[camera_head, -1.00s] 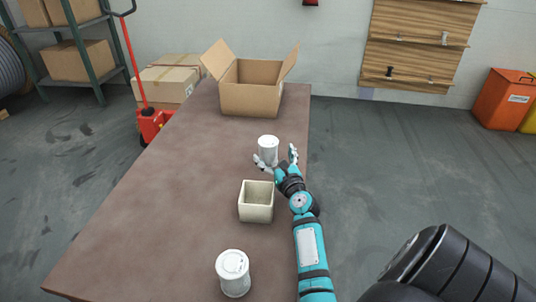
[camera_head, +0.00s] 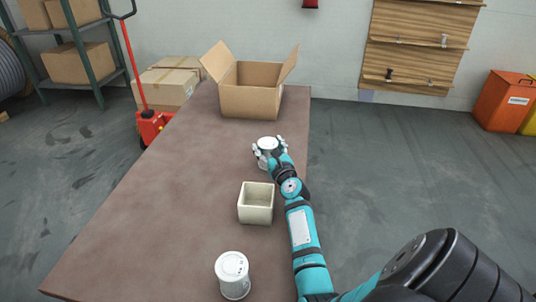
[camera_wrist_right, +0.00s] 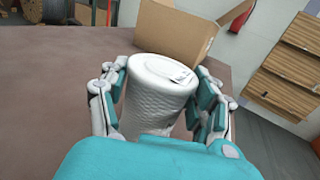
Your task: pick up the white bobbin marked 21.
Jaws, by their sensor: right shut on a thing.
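A white bobbin (camera_head: 267,144) stands upright on the brown table, in front of the cardboard box. My right gripper (camera_head: 269,151) is shut on it, one finger on each side. In the right wrist view the bobbin (camera_wrist_right: 158,92) fills the space between the fingers of my right gripper (camera_wrist_right: 160,100); its top carries a label too small to read. A second white bobbin (camera_head: 233,275) stands at the near end of the table, with small print on top that I cannot read. I cannot tell which one is marked 21. My left gripper is not in view.
A small cream open box (camera_head: 256,214) stands between the two bobbins. An open cardboard box (camera_head: 250,101) stands at the table's far end. The left part of the brown table (camera_head: 165,200) is clear.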

